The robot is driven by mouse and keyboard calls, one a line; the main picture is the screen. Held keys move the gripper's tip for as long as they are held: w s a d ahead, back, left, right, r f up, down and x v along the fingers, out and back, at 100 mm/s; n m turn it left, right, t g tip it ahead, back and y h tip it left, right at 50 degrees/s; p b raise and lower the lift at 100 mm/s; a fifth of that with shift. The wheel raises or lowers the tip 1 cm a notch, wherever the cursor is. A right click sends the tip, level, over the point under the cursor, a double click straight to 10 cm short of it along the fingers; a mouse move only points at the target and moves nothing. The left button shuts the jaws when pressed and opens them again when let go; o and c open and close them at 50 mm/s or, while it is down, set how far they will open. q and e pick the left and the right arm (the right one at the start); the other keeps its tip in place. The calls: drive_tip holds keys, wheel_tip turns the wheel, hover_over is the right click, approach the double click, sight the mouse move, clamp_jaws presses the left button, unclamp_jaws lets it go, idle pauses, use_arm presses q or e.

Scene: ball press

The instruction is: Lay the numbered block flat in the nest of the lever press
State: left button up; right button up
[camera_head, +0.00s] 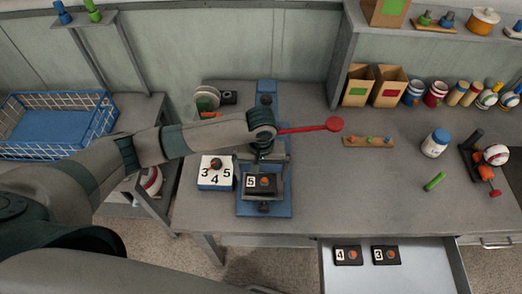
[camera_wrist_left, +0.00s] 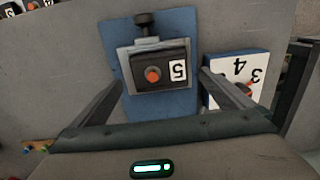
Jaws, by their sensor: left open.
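The lever press has a blue base (camera_head: 277,208) and a red lever (camera_head: 310,128) pointing right. A dark block numbered 5 (camera_head: 262,183), with an orange dot, lies flat, apparently inside the press's grey nest; the wrist view shows this block (camera_wrist_left: 150,62) framed by the nest's grey rim (camera_wrist_left: 128,60). My left gripper (camera_head: 265,158) is above the press, partly hidden by its own wrist. In the wrist view its open fingers (camera_wrist_left: 160,80) stand apart on either side of the block, with nothing gripped. My right gripper is not visible.
A white dial (camera_head: 207,184) with 3, 4, 5 stands just left of the press. An open drawer (camera_head: 420,270) in front holds blocks 4 (camera_head: 347,255) and 3 (camera_head: 385,255). A jar (camera_head: 435,144) and a green stick (camera_head: 435,181) are at right.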

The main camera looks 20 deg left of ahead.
sight(261, 181)
use_arm(q)
wheel_tip(261, 181, up, 14)
drive_tip(key=b, duration=0.2)
drive_tip(key=shift+b, duration=0.4)
idle(1.0)
